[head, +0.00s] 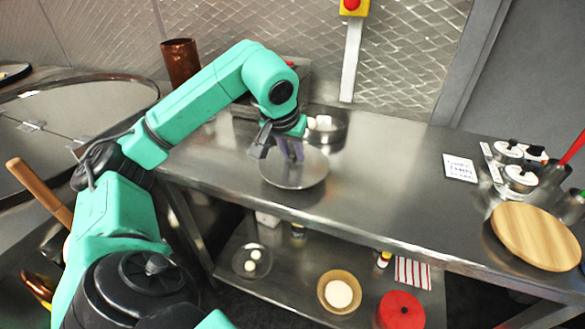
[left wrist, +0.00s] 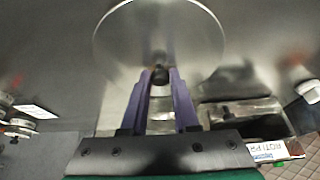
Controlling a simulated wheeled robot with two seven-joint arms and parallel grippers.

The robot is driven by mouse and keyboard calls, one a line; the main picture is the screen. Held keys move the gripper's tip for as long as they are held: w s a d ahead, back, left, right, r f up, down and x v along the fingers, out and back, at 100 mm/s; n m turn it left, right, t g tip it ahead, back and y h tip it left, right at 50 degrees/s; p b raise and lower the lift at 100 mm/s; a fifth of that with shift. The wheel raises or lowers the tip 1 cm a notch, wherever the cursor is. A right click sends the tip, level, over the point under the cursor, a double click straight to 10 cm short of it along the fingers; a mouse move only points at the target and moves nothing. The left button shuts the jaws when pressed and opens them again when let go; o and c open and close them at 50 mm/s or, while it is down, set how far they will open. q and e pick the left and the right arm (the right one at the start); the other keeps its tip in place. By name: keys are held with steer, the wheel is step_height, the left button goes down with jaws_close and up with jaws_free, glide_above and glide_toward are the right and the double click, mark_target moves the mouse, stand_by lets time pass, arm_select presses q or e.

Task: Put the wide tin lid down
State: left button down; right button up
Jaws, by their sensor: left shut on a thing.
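The wide tin lid (head: 300,178) is a round, shiny metal disc over the left part of the steel counter (head: 385,185), close to its front edge. My left gripper (head: 290,155) reaches down to the lid's middle from above. In the left wrist view the purple fingers of the left gripper (left wrist: 160,78) are shut on the dark knob at the centre of the lid (left wrist: 140,35). The lid looks about level. I cannot tell whether its underside touches the counter. My right gripper is not in view.
Behind the lid stands a metal pan (head: 328,132) with white balls. A card (head: 460,168), metal tins (head: 520,178) and a round wooden board (head: 537,236) are at the right. The counter's middle is clear. A lower shelf holds a bowl (head: 339,292) and a red lid (head: 401,311).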

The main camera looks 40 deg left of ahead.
mark_target(292, 163)
arm_select(q)
steer(key=f, duration=0.3)
steer(key=shift+a+f, duration=0.15)
steer(key=shift+a, duration=0.05)
steer(key=shift+d, duration=0.1)
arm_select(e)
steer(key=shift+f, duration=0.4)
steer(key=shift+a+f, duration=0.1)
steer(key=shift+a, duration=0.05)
arm_select(q)
steer(key=shift+b, duration=0.35)
steer(key=c, duration=0.7)
jaws_free()
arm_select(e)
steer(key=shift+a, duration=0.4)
arm_select(q)
steer(key=p+v, duration=0.3)
steer(key=v, duration=0.9)
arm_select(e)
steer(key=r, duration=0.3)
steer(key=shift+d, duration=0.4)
